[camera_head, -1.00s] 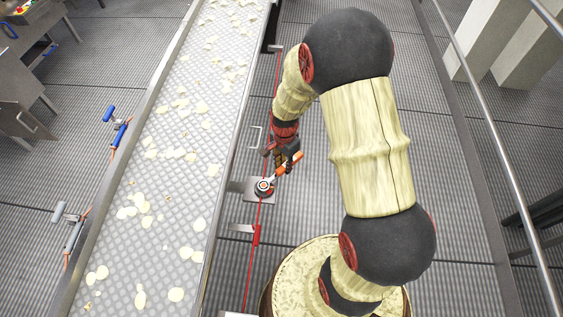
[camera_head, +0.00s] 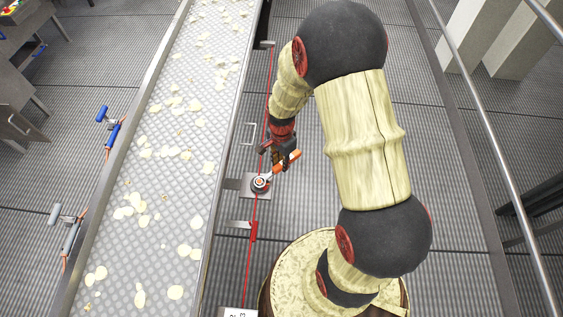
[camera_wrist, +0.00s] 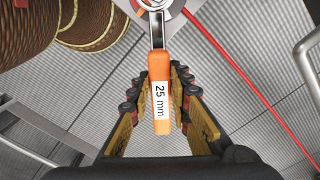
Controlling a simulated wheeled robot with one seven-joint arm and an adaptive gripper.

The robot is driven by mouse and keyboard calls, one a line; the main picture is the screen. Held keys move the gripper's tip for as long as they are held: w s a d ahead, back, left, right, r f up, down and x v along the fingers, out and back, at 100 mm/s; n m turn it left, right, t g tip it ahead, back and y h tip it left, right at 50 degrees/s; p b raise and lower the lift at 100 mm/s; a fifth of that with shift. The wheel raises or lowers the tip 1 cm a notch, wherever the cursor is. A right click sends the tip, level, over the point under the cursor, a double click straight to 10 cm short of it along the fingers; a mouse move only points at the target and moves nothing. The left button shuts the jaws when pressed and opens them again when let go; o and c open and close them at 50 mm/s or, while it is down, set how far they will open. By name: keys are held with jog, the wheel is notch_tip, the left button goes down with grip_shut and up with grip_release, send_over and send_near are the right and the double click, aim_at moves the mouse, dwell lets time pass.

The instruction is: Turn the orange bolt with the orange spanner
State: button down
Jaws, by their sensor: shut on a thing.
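The orange spanner (camera_head: 287,161) has an orange handle and a metal head. In the wrist view its handle (camera_wrist: 159,96) carries a "25 mm" label and lies between the fingers of my gripper (camera_wrist: 161,75). My gripper (camera_head: 281,156) is shut on the handle, beside the conveyor. The spanner's head is at the orange bolt (camera_head: 260,182), which sits on a small metal plate (camera_head: 256,192) at the conveyor's right side. The bolt shows as a small orange centre inside the ring. In the wrist view the spanner's head is cut off at the top edge.
The conveyor (camera_head: 172,165) with scattered pale chips runs along the left of the plate. A red cable (camera_head: 248,270) passes by the plate, with a red fitting (camera_head: 253,231) below it. A metal loop handle (camera_head: 249,134) stands out above. A drum (camera_wrist: 98,22) shows in the wrist view.

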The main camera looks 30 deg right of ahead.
jog(key=shift+r+p, duration=2.25)
jog(key=shift+r, duration=0.75)
